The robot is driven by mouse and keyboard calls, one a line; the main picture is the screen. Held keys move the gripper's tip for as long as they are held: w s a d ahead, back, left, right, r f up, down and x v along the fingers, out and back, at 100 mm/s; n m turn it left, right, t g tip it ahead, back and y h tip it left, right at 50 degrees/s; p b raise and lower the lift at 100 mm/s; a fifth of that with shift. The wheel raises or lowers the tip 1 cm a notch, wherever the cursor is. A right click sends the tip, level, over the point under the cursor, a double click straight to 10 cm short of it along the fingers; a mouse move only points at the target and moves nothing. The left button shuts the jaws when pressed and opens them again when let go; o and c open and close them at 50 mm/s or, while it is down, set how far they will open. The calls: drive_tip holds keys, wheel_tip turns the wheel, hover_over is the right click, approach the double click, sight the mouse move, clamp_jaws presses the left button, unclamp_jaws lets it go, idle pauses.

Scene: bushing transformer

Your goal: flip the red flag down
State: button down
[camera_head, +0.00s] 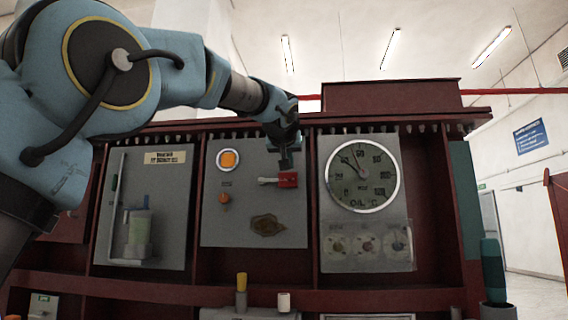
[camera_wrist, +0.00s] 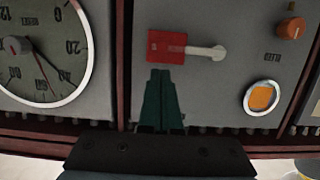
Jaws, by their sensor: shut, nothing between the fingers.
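The red flag (camera_head: 288,180) is a small red block on the grey middle panel (camera_head: 240,215), with a pale rod (camera_head: 267,181) extending to its left. In the wrist view, which is upside down, the red flag (camera_wrist: 167,45) has the rod (camera_wrist: 206,53) on its right. My gripper (camera_head: 286,166) comes down from above, directly over the flag. In the wrist view the dark green fingers of my gripper (camera_wrist: 162,76) are together and empty, with tips at the flag's edge. I cannot tell whether they touch it.
An orange indicator (camera_head: 228,159) and an orange knob (camera_head: 224,199) sit left of the flag. A round gauge (camera_head: 362,173) is on the right panel. A dark red frame ledge (camera_head: 390,118) with bolts runs above the panels.

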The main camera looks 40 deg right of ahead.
drive_tip(key=shift+s+d+f+m+y+b, duration=0.1)
drive_tip(key=shift+s+f+m+y+b, duration=0.05)
drive_tip(key=shift+f+m+b, duration=0.25)
drive_tip(key=shift+s+d+f+m+y+b, duration=0.15)
drive_tip(key=shift+f+m+b, duration=0.1)
drive_tip(key=shift+f+m, duration=0.25)
drive_tip(key=shift+r, duration=0.1)
